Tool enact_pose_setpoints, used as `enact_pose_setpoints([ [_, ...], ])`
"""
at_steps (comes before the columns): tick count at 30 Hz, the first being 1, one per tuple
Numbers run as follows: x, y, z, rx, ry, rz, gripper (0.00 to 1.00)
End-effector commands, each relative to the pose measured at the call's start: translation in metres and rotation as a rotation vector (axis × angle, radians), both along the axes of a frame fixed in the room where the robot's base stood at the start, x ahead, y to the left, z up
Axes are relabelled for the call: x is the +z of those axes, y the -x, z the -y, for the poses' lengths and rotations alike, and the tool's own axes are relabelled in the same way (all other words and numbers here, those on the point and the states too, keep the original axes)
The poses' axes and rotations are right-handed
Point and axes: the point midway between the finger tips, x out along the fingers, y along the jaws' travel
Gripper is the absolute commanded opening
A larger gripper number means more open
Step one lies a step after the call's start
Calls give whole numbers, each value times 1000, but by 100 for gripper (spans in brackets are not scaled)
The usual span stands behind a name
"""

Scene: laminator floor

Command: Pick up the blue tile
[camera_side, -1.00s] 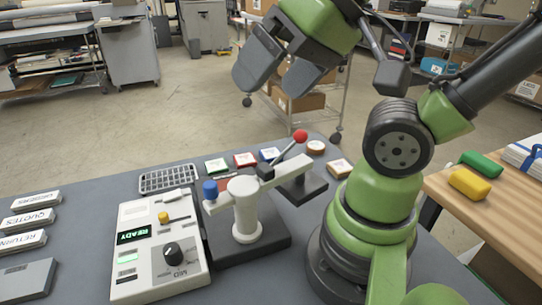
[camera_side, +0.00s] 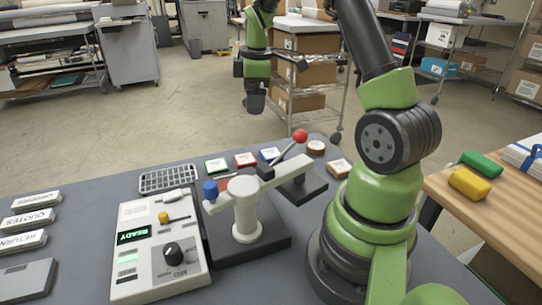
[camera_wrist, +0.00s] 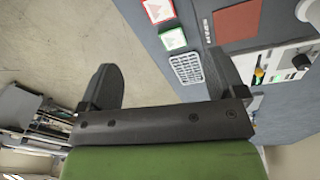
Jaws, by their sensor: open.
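The blue tile (camera_side: 269,154) lies flat at the far edge of the grey table in the side view, with a pale label on top. It is between the red tile (camera_side: 245,160) and the lever's red knob. The wrist view does not show it. My gripper (camera_side: 255,104) is raised well above and beyond the table's far edge, away from the tile. In the wrist view my gripper (camera_wrist: 158,62) is open and empty, its two dark fingers wide apart. The red tile (camera_wrist: 158,10) and green tile (camera_wrist: 173,38) show beyond the fingers.
A press with a red-knobbed lever (camera_side: 300,136) stands just in front of the tiles. The green tile (camera_side: 217,166) and a grid tray (camera_side: 168,179) lie to the left. A control box (camera_side: 157,245) stands front left.

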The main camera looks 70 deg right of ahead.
Motion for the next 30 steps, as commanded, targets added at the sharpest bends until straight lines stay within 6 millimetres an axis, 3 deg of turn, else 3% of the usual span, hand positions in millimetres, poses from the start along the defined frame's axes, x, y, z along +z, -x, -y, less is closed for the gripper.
enact_pose_setpoints([
  [1, -21, 3, 16, 39, -8, -36, 89],
  [3, -43, 8, 34, 106, -13, -71, 89],
  [9, -81, 20, 59, 219, -29, -121, 89],
  [30, -170, 17, 59, 238, -32, -127, 89],
])
